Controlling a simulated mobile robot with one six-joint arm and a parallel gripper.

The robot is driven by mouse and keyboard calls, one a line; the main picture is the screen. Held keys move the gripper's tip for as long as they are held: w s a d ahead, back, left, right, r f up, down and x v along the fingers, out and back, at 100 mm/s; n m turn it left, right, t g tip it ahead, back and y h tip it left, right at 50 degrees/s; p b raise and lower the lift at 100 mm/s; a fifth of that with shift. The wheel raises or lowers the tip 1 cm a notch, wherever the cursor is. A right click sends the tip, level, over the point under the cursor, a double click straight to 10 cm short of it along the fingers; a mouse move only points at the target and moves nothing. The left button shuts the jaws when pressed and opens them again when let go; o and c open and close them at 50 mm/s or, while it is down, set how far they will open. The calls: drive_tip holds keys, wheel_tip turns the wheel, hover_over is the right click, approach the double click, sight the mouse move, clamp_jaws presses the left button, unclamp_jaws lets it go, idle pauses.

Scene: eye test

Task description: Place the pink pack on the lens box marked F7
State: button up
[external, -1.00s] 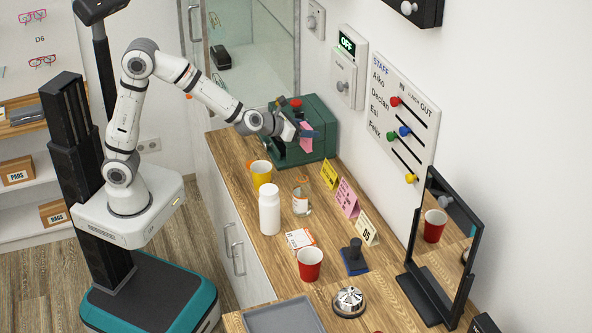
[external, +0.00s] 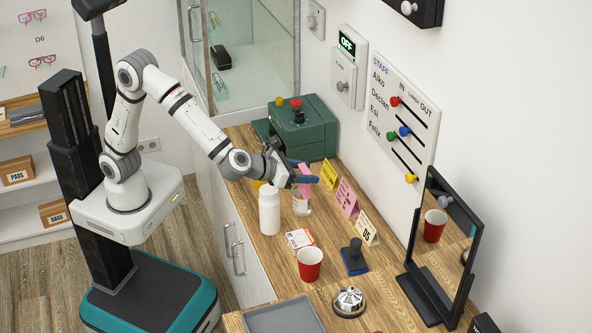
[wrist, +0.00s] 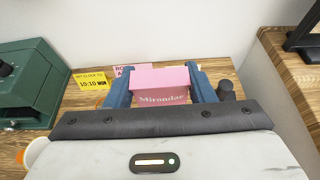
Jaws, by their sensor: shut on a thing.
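I see no lens box that I can read as F7. A small white and orange box (external: 299,239) lies on the counter by the red cup; its marking is too small to read.
A green machine (external: 310,138) is behind; a mirror (external: 440,250) stands right.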

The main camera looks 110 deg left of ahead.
drive_tip(key=d, duration=0.3)
hover_over(301, 238)
wheel_tip(301, 238, down, 10)
drive_tip(key=f, duration=0.1)
drive_tip(key=shift+s+f+b, duration=0.1)
drive_tip(key=shift+f+b, duration=0.3)
drive_tip(key=shift+f, duration=1.65)
drive_tip(key=shift+f, duration=0.15)
drive_tip(key=shift+f, duration=0.15)
drive_tip(key=o, duration=0.9)
drive_tip(key=shift+o, duration=0.2)
